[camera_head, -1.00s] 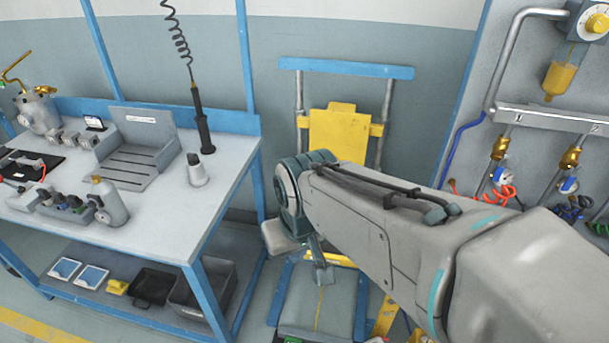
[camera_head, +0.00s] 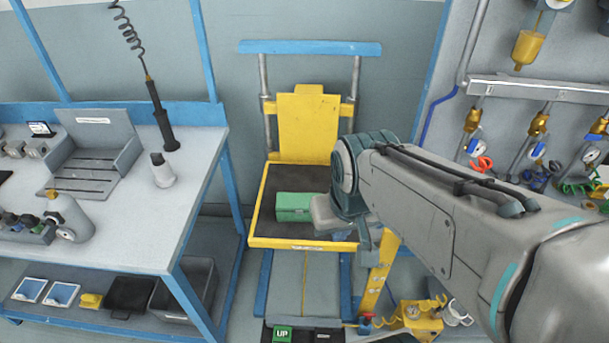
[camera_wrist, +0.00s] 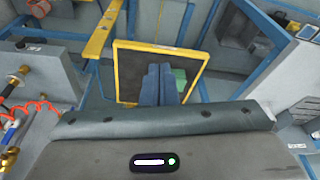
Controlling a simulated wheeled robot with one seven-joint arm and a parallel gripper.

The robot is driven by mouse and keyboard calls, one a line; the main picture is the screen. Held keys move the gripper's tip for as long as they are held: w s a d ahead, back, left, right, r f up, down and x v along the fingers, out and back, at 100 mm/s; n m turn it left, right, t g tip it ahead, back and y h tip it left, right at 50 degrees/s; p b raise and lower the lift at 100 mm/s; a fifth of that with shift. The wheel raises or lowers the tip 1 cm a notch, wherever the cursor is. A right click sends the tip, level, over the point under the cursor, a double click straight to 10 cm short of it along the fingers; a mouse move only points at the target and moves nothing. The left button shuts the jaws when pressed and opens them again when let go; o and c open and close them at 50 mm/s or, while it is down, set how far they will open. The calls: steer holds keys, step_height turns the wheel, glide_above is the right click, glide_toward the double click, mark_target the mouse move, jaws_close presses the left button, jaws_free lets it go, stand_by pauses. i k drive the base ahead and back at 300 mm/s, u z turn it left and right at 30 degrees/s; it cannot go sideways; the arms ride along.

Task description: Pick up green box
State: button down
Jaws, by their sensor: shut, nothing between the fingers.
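The green box (camera_head: 293,207) lies on the dark top of a yellow-edged lift platform (camera_head: 290,243), left of my gripper, in the head view. My gripper (camera_head: 371,243) is over the platform's right front part, and my wrist is close to the box's right end. In the wrist view my shut, empty gripper (camera_wrist: 158,84) shows as two blue-grey fingers side by side against the platform (camera_wrist: 127,92). The green box (camera_wrist: 180,79) is just right of them there, partly hidden behind them. I cannot tell the height of the fingertips above the platform.
A blue-framed workbench (camera_head: 130,210) with tools stands to the left. A panel with pipes and gauges (camera_head: 540,92) is on the right. The lift's yellow back plate (camera_head: 308,122) rises behind the platform. A yellow post and a yellow unit (camera_head: 418,318) stand at the lower right.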

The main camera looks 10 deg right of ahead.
mark_target(289, 207)
steer(key=k, duration=1)
steer(key=u, duration=1.3)
steer(key=i, duration=1.1)
steer(key=z, duration=1.9)
steer(key=i, duration=0.5)
steer(key=u, duration=0.05)
